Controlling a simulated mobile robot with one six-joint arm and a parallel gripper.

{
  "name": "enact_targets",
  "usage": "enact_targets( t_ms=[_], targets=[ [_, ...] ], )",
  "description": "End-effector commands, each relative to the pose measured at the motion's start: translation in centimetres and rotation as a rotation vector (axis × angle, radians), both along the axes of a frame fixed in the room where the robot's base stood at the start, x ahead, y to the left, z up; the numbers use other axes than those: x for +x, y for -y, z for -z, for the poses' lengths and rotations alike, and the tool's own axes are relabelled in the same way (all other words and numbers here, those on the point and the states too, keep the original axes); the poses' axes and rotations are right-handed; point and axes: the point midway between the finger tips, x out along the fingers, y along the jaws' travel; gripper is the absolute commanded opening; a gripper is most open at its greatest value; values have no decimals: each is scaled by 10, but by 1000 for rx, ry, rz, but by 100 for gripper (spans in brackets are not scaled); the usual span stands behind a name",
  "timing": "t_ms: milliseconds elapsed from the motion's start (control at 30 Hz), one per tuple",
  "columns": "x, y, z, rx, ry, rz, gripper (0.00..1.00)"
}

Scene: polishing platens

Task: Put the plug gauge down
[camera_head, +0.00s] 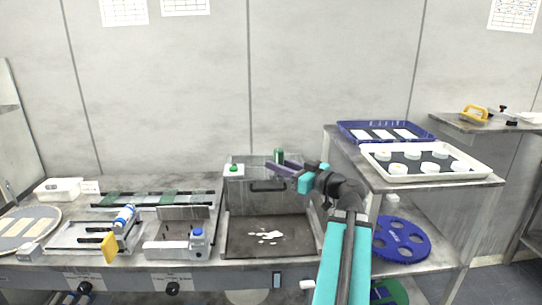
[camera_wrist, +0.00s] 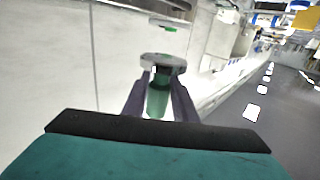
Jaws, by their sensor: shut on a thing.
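The plug gauge (camera_wrist: 158,97) has a green cylindrical handle and a wider grey metal disc end. In the wrist view it sits between the two dark fingers of my gripper (camera_wrist: 157,108), which is shut on it. In the head view the green top of the plug gauge (camera_head: 279,155) shows above the fingers of my gripper (camera_head: 277,166), over the back of a grey metal box (camera_head: 284,198). I cannot tell whether the gauge touches anything below.
At right, a higher table bears a blue tray (camera_head: 428,137) and a white tray (camera_head: 480,172) with several white discs.

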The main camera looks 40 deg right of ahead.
Motion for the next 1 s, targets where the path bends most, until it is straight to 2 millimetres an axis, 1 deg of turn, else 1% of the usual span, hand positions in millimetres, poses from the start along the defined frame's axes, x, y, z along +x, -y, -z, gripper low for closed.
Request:
enact_targets(
  t_ms=[33,667,733,1000],
  targets=[
    [0,1,-5,2,3,1,0],
    [6,3,-3,3,1,4,0],
    [13,9,0,2,1,3,0],
    [38,26,2,2,2,4,0]
  ],
)
